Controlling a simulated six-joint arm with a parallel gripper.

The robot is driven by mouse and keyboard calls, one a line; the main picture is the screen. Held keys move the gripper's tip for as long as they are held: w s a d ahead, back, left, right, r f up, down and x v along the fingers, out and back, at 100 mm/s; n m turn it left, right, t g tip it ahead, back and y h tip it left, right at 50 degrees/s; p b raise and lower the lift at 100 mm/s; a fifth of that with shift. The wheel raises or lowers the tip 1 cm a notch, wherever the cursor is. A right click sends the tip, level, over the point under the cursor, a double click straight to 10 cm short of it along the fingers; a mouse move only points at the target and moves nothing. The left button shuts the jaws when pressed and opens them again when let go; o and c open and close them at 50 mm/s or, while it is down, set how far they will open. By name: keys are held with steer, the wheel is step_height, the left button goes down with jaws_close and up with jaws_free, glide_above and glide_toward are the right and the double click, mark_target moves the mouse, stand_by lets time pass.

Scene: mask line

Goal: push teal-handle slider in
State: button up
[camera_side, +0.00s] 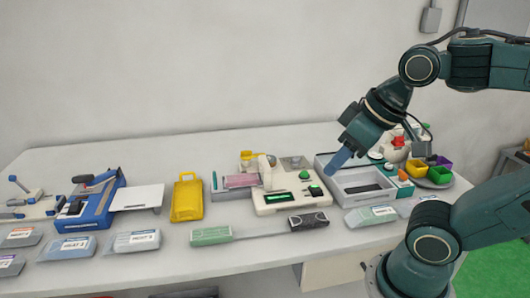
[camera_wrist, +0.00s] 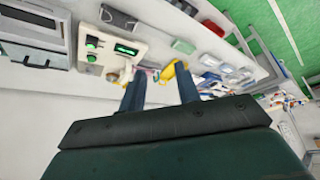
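My gripper (camera_side: 338,162) hangs above the left part of a grey open box (camera_side: 338,193) with a dark slot in its floor. In the wrist view the two blue-grey fingers of my gripper (camera_wrist: 161,84) stand apart with nothing held between them. A small teal piece (camera_side: 389,166) shows at the back right of the grey box; I cannot tell whether it is the slider's handle. The grey box also shows at the upper left of the wrist view (camera_wrist: 35,48). How far any slider stands out cannot be told.
A cream machine (camera_side: 272,205) with green buttons stands left of the grey box. A yellow holder (camera_side: 187,200) and a blue press (camera_side: 90,205) stand farther left. A plate of coloured cups (camera_side: 436,178) is at the right. Several packs line the table's front edge.

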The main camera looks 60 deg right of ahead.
steer(key=w+r+m+g, duration=0.15)
steer(key=w+r, duration=0.25)
steer(key=w, duration=0.7)
steer(key=m+g+y, duration=0.2)
steer(key=m+g, duration=0.1)
steer(key=m, duration=0.5)
glide_above(214, 174)
steer(key=s+d, duration=0.2)
step_height(214, 174, down, 11)
steer(key=shift+d, duration=0.2)
steer(key=shift+f+n+t, duration=0.15)
steer(key=shift+n+t, duration=0.1)
steer(key=x, duration=1.3)
steer(key=shift+d+f, duration=0.2)
steer(key=shift+f, duration=0.1)
